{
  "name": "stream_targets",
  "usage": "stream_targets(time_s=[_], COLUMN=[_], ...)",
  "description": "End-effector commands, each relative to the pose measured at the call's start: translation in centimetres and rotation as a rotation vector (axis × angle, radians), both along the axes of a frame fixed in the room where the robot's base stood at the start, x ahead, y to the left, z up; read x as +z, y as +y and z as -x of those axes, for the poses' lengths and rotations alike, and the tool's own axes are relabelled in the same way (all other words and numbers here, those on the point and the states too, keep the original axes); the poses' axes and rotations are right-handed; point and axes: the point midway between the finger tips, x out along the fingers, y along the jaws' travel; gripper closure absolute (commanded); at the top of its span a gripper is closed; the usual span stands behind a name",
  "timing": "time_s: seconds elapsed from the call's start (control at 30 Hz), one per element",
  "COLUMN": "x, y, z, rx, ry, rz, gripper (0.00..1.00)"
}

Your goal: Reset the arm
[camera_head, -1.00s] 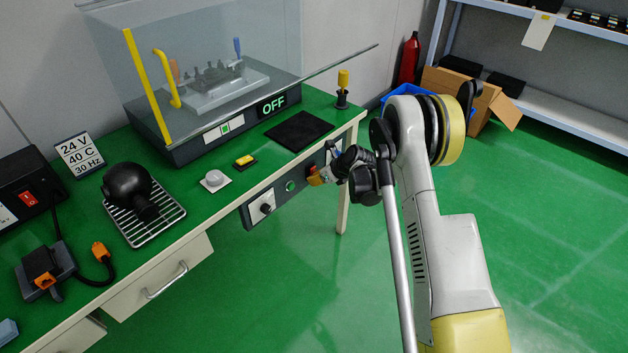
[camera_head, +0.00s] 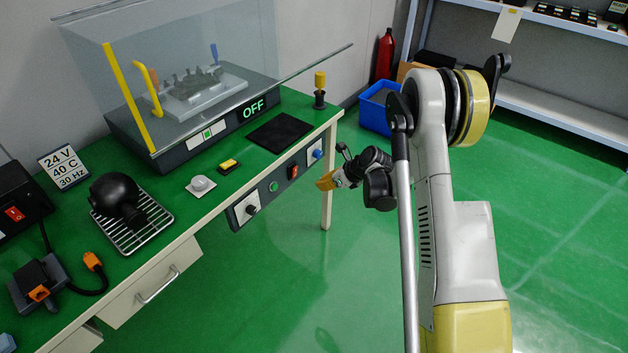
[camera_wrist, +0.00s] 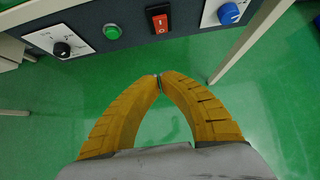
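My gripper (camera_head: 327,182) is in front of the workbench's front panel, off the bench edge and over the green floor. In the wrist view its two yellow fingers (camera_wrist: 158,80) meet at the tips with nothing between them, so it is shut and empty. My arm rises from the lower right in the head view and bends down toward the panel. In the wrist view the front panel shows a black knob (camera_wrist: 62,49), a green button (camera_wrist: 112,31), a red switch (camera_wrist: 159,20) and a blue knob (camera_wrist: 229,13). The fingertips are apart from all of them.
The green workbench (camera_head: 160,235) fills the left. It carries a glass-hooded machine reading OFF (camera_head: 253,108), a black mat (camera_head: 280,133) and a black device on a rack (camera_head: 118,199). A blue bin (camera_head: 375,110) and shelving (camera_head: 560,118) stand behind. The floor right of the bench is clear.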

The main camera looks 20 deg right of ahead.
Motion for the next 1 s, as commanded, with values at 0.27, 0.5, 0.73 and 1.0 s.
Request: stream_targets(time_s=[0.27, 0.5, 0.73, 1.0], x=[0.3, 0.3, 2.0, 13.1], y=[-0.3, -0.3, 0.0, 1.9], z=[0.4, 0.4, 0.6, 4.2], rx=[-0.001, -0.001, 0.041, 0.391], ry=[0.0, 0.0, -0.02, -0.167], rz=[-0.001, -0.001, 0.043, 0.393], gripper=[1.0, 1.0, 1.0, 1.0])
